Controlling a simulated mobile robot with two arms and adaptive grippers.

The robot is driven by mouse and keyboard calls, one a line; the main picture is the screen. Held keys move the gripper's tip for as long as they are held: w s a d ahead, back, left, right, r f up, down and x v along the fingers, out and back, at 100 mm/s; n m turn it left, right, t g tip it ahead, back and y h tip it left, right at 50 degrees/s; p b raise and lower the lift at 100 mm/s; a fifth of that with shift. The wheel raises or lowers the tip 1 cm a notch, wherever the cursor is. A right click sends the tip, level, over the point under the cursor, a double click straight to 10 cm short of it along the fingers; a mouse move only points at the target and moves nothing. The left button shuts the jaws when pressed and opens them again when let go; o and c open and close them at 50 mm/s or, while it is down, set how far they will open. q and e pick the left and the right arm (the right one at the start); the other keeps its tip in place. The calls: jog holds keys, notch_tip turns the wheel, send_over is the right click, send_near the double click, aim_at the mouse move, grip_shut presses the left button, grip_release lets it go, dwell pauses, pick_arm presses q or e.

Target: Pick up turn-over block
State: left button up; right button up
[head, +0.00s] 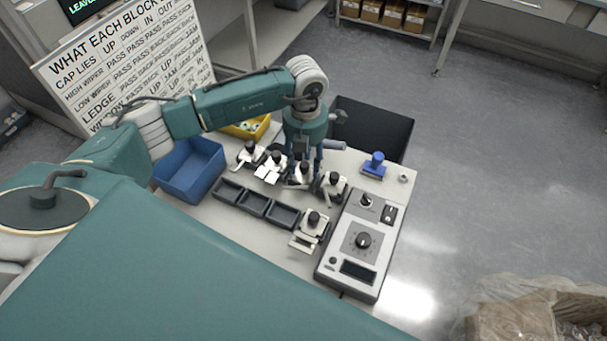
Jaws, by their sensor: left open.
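Several small white blocks with black knobs stand on the work table in a row: one at the left (248,155), one beside it (269,168), one in the middle (299,179) and one at the right (335,184). Another block (311,225) stands apart, nearer to me. I cannot tell by shape which is the turn-over block. My left gripper (311,171) points down over the right half of the row, open, its fingers around or just behind the middle block's knob; I cannot tell whether they touch it. My right gripper is not in view.
Black trays (255,204) lie in front of the row. A blue bin (190,172) and a yellow bin (262,128) stand left and behind. A control box (349,262) and a blue fixture (375,166) are at right. A dark bin (385,128) stands behind the table.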

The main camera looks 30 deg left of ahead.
pick_arm(q)
grip_shut()
jog(key=shift+r, duration=0.15)
jog(key=shift+w+r, duration=0.1)
jog(key=shift+r, duration=0.45)
notch_tip(320, 180, up, 19)
jog(key=b, duration=0.4)
jog(key=shift+f, duration=0.15)
